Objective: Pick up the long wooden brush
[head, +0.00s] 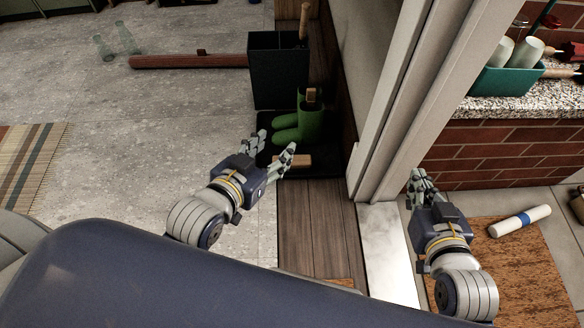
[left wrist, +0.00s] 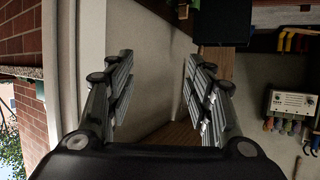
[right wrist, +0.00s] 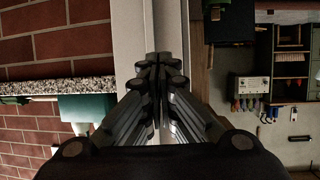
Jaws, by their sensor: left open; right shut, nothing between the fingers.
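No brush shows its bristles clearly, so I cannot tell which wooden piece is the long wooden brush. A wooden handle (head: 304,20) stands up out of a dark box. A pale wooden block (head: 291,161) lies on a black tray (head: 327,160), in front of green boots (head: 288,133). A small brown wooden end (head: 311,95) shows at the boots' top. My left gripper (head: 274,148) is open and empty, in front of the block in the head view; it also shows in the left wrist view (left wrist: 158,75). My right gripper (head: 418,180) is shut and empty beside the door frame.
The dark box (head: 278,75) stands behind the boots. A long red-brown bar (head: 185,62) and glass bottles (head: 127,40) are on the grey floor. The door frame (head: 395,100) separates my grippers. A white roll (head: 520,221) lies on a brown mat (head: 525,270).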

